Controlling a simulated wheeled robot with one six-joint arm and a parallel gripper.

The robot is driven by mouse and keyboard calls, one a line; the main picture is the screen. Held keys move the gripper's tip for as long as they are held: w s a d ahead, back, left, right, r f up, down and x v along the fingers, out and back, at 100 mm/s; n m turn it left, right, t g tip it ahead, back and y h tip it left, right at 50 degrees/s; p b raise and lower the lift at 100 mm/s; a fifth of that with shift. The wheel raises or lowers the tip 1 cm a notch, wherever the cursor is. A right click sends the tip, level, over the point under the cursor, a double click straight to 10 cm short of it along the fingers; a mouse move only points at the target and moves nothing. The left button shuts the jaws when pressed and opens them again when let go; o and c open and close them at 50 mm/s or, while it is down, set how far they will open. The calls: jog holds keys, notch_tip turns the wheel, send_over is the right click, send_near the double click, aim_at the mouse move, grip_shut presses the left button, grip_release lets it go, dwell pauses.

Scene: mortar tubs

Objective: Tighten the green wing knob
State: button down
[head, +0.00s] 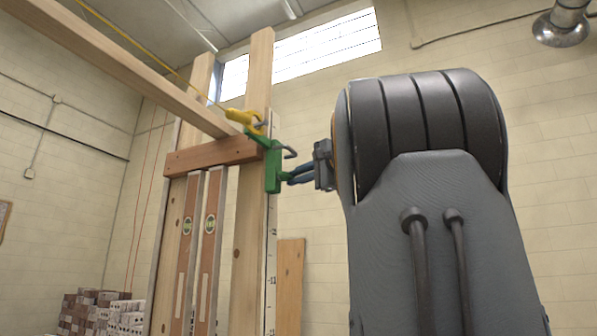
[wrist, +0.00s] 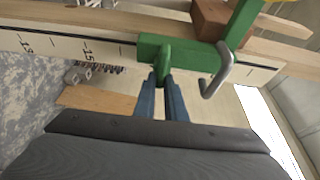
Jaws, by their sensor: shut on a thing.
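A green clamp (head: 272,170) is fixed to the upright wooden post beside the graduated strip. It also shows in the wrist view (wrist: 190,52), with a grey metal hook (wrist: 214,82) to the right. The green wing knob (wrist: 161,70) sticks out from the clamp's lower side, towards my gripper. My gripper (head: 293,177) reaches the clamp from the right. In the wrist view its two blue-grey fingers (wrist: 161,84) are shut on the knob, one on each side. The fingers hide part of the knob.
A yellow clip (head: 243,117) with a taut yellow line sits just above the clamp. A brown wooden crosspiece (head: 212,156) and two spirit levels (head: 199,250) are to its left. A brick stack (head: 95,312) stands low at the left. A plank (head: 290,285) stands behind the post.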

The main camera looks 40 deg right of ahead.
jog(key=shift+s+a+r, duration=0.1)
jog(key=shift+a+r, duration=0.35)
jog(key=shift+r, duration=0.1)
jog(key=c, duration=1.9)
grip_release()
jog(key=shift+o, duration=0.8)
jog(key=shift+a, duration=0.35)
jog(key=shift+d+f, duration=0.2)
jog(key=shift+d, duration=0.2)
jog(key=shift+s, duration=0.1)
jog(key=s+b, duration=0.2)
jog(key=s, duration=0.5)
jog(key=shift+s+b, duration=0.35)
jog(key=shift+b, duration=0.05)
